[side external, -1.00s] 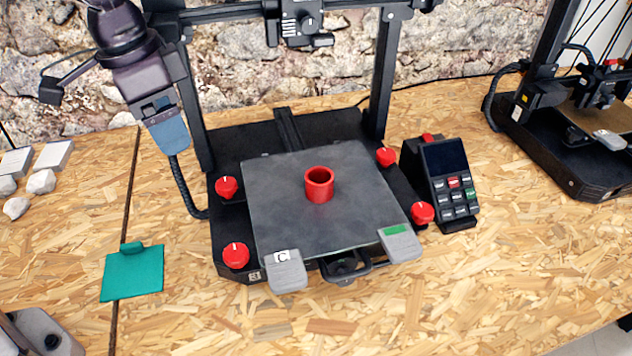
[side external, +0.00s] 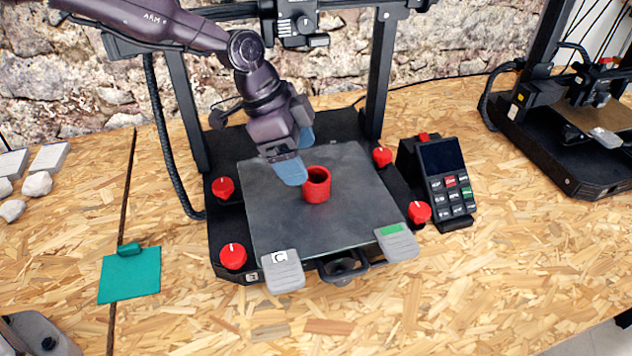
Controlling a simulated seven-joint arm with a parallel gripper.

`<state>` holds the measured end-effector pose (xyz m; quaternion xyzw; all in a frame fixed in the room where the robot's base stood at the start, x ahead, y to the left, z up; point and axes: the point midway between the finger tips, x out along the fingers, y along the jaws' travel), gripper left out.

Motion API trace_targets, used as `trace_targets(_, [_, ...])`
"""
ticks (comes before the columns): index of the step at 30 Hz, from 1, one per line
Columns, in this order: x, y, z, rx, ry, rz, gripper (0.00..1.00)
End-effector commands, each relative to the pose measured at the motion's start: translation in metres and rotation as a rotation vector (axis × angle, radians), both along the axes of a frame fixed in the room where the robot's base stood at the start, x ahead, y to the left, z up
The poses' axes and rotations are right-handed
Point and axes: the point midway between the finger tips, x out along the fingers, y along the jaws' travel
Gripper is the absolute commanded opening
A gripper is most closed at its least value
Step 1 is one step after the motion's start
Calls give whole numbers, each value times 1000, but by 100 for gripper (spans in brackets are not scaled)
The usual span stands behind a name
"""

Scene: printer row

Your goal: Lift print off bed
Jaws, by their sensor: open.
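The print is a red hollow cylinder (side external: 317,187) standing upright near the middle of the dark grey printer bed (side external: 330,228). My gripper (side external: 298,158) has blue fingers and is over the back part of the bed. It is open, with one finger close to the left of the red cylinder and the other farther back. I cannot tell whether the near finger touches the cylinder. Nothing shows between the fingers.
The printer's frame (side external: 380,75) rises behind the bed. Red knobs (side external: 232,256) sit at the bed corners. A keypad unit (side external: 445,180) stands to the right. A teal plate (side external: 130,275) lies at left. A second printer (side external: 570,135) stands at far right.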

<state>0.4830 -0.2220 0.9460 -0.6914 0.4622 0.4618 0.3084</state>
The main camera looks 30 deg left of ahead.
Motion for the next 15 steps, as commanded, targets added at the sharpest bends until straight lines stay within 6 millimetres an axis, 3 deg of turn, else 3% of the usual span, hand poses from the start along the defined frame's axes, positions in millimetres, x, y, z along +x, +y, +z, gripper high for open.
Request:
trace_targets(7, [3,-8,-18,1,1,0,78])
trace_targets(15, [11,-24,-51,2,1,0,78])
